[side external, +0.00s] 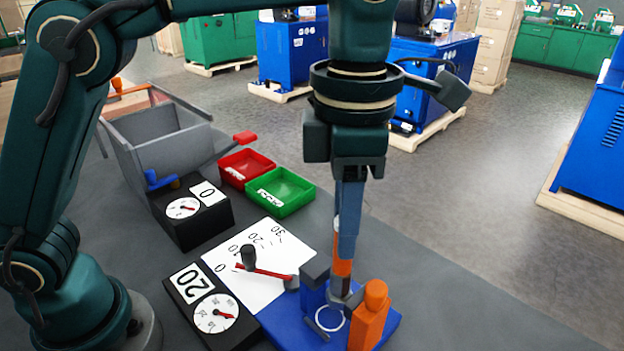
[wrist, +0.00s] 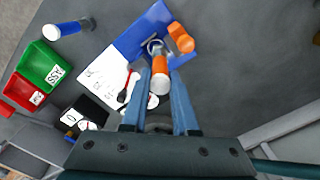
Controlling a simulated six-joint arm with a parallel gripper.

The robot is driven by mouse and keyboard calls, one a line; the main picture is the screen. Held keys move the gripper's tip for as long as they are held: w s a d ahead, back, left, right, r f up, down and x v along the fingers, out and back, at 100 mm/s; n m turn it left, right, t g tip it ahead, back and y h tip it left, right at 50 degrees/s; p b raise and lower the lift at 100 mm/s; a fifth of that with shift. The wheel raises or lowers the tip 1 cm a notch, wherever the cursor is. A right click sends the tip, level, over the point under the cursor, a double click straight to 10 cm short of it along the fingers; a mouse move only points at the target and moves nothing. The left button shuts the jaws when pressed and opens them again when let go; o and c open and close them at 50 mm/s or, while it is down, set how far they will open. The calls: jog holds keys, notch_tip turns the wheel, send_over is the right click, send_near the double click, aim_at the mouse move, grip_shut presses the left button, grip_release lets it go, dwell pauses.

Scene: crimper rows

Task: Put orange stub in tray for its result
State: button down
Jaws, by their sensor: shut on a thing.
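My gripper (side external: 346,248) points straight down and is shut on the orange stub (side external: 341,267), which has a white end. The stub is upright over the blue fixture (side external: 385,325), beside its orange post (side external: 372,312); whether it touches the fixture is unclear. In the wrist view the stub (wrist: 160,69) sits between my fingertips (wrist: 160,84). The green tray (side external: 281,191) and red tray (side external: 246,168) stand side by side, apparently empty. In the wrist view the green tray (wrist: 42,64) has a label that seems to read PASS.
A white scale sheet (side external: 262,240) with a red pointer (side external: 265,271) lies by the fixture. Black dial boxes stand nearby, one marked 20 (side external: 214,313), one marked 0 (side external: 190,215). A grey bin (side external: 165,140) is behind. A blue stub (wrist: 68,29) lies beyond the green tray.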

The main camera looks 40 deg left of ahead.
aim_at(335, 253)
notch_tip(335, 253, down, 5)
jog(key=shift+a+f, duration=0.2)
jog(key=shift+a, duration=0.05)
jog(key=shift+a+r, duration=0.1)
jog(key=shift+a, duration=0.2)
jog(key=shift+r, duration=2.5)
